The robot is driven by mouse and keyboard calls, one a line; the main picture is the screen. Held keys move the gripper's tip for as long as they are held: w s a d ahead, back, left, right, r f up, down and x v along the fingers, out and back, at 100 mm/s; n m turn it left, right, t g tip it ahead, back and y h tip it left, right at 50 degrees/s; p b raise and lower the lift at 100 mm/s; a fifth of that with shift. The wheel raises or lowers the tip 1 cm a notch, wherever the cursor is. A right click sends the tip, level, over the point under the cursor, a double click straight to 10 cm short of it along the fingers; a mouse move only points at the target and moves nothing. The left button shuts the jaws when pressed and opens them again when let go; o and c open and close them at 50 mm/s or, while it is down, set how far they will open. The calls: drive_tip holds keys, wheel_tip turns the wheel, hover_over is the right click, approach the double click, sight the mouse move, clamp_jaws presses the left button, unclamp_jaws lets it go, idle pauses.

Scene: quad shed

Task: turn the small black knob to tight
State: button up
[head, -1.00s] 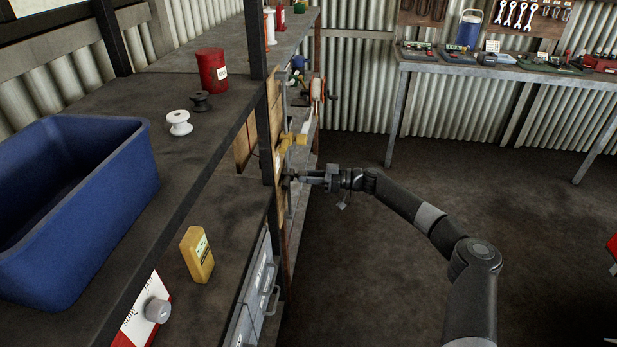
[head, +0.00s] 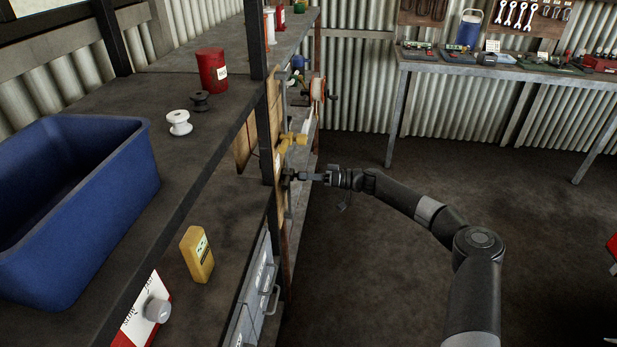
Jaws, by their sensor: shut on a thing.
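The small black knob (head: 289,177) sits on the wooden board (head: 277,150) mounted at the shelf's side, below a yellow tap-like fitting (head: 290,140). It is tiny in the head view and mostly hidden by my fingers. My gripper (head: 299,176) reaches in from the right, level with the knob, and is shut on it. The knob's markings and how far it is turned cannot be made out.
A dark shelf post (head: 263,120) stands just left of the board. A grey drawer unit (head: 254,292) with handles is below. A blue bin (head: 130,170) and a yellow bottle (head: 197,255) are on the left shelves. The floor (head: 380,270) around my arm is clear.

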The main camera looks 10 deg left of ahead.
drive_tip(key=m, duration=1.2)
drive_tip(key=shift+m, duration=0.4)
idle(0.3)
drive_tip(key=o, duration=1)
drive_tip(key=d, duration=1)
drive_tip(key=shift+d+f, duration=0.15)
drive_tip(key=shift+d, duration=0.25)
